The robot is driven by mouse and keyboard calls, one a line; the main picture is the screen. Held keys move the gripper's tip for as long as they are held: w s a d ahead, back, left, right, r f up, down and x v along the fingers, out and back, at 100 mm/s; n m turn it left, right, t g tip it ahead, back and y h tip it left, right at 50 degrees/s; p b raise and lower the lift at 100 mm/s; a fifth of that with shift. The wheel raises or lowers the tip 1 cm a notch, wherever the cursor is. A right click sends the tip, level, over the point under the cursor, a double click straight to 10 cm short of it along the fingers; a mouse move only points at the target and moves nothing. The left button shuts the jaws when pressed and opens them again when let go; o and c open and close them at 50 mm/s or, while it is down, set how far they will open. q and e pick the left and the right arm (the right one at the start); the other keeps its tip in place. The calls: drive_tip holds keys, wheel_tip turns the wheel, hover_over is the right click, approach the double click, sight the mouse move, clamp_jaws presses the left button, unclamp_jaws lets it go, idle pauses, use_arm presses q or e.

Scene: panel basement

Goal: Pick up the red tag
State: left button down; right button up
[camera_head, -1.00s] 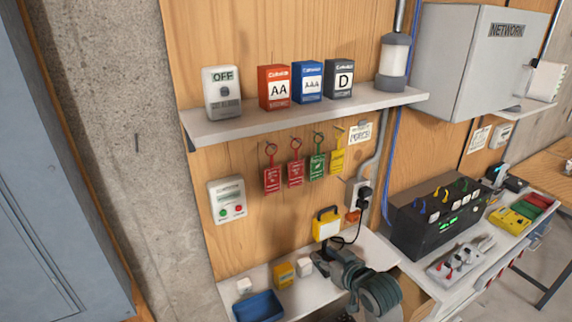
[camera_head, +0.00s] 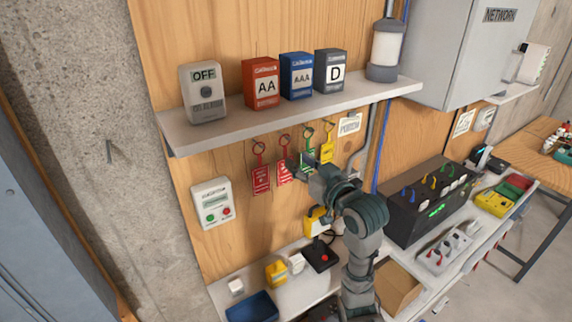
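Two red tags hang from hooks on the wooden panel below the shelf. The left red tag (camera_head: 260,180) hangs clear of my arm. The second red tag (camera_head: 284,174) hangs just right of it, directly beside the fingertips of my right gripper (camera_head: 297,168). My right gripper points left toward the panel from the right. Whether its fingers touch this tag, and how far they are open, cannot be told. A green tag (camera_head: 307,158) is partly hidden behind the gripper. A yellow tag (camera_head: 327,148) hangs farther right. My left gripper is out of view.
The shelf (camera_head: 205,134) above holds an off-switch box (camera_head: 203,92) and several battery boxes. A lower bench (camera_head: 222,287) holds a blue tray (camera_head: 252,307) and small items. A black device with knobs (camera_head: 428,205) stands right of my arm.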

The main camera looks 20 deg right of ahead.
sight(286, 151)
drive_tip(key=shift+w+a+r, duration=0.1)
drive_tip(key=shift+w+a, duration=0.25)
drive_tip(key=shift+w, duration=0.4)
drive_tip(key=shift+w+a+r+p, duration=0.1)
drive_tip(key=shift+w+p, duration=0.2)
drive_tip(key=shift+w, duration=0.05)
drive_tip(key=w, duration=0.1)
drive_tip(key=w+p, duration=0.1)
drive_tip(key=w, duration=0.1)
drive_tip(key=shift+w+a+r, duration=0.15)
drive_tip(key=shift+w+a, duration=0.15)
drive_tip(key=shift+w, duration=0.45)
drive_tip(key=shift+s+d, duration=0.15)
drive_tip(key=shift+c, duration=0.7)
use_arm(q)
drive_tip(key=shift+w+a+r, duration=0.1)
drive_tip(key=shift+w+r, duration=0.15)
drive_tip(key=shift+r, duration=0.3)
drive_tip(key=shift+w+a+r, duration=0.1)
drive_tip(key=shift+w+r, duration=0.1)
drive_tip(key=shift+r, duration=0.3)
use_arm(e)
clamp_jaws()
